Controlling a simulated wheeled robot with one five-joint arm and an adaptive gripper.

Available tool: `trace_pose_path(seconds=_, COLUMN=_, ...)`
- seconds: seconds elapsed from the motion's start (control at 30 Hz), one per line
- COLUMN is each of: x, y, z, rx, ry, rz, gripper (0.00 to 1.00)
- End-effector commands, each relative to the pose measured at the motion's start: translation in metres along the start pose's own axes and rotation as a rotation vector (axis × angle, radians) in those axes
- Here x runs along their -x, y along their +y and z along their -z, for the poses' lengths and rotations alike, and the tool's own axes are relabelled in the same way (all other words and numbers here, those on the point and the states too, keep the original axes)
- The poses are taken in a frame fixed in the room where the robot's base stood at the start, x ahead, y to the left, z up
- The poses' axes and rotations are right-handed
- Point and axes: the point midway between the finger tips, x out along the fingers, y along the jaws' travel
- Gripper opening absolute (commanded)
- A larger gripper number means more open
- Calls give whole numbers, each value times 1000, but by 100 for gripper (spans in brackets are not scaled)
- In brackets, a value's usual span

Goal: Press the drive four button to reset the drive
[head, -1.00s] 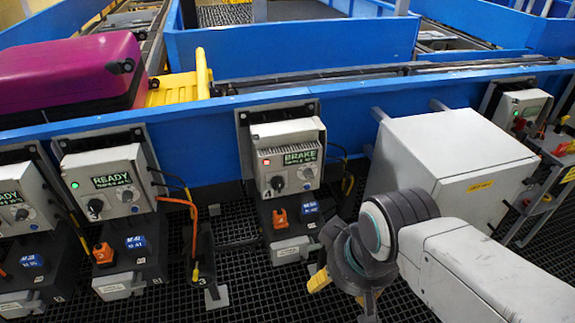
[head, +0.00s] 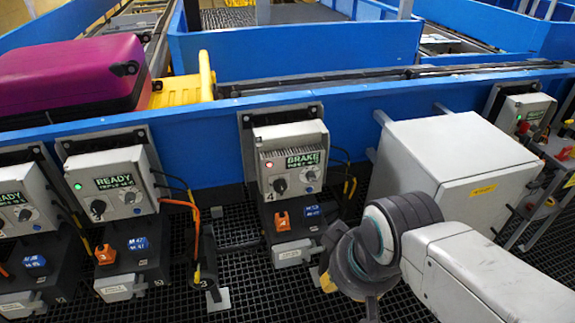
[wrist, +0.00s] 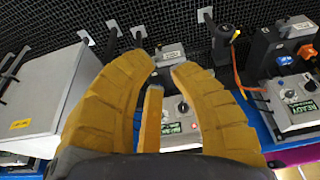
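Drive four is a grey control box (head: 290,160) with a "4" label, a red light and a display reading BRAKE. Its face has a black knob (head: 279,186) and a small blue-grey round button (head: 311,176). My gripper (head: 328,282) hangs in front of it, lower right, its fingers mostly hidden by my wrist in the head view. In the wrist view my gripper's yellow fingers (wrist: 167,66) curve inward with a gap between their tips and hold nothing. Part of the drive four box (wrist: 180,126) shows between them, apart from the tips; its button is hard to make out.
Neighbouring drive boxes (head: 112,184) on the left read READY with green lights. A large grey cabinet (head: 450,165) stands to the right. An orange plug (head: 282,222) sits below drive four. A purple suitcase (head: 70,75) lies on the conveyor behind the blue wall (head: 220,150).

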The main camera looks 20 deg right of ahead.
Motion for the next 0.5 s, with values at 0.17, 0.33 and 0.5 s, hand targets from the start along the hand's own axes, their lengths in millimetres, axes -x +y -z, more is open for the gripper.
trace_pose_path(seconds=0.17, x=0, y=0, z=0, rx=0, ry=0, rz=0, gripper=2)
trace_pose_path(seconds=0.33, x=0, y=0, z=0, rx=0, ry=0, rz=0, gripper=0)
trace_pose_path(seconds=0.5, x=0, y=0, z=0, rx=0, ry=0, rz=0, gripper=0)
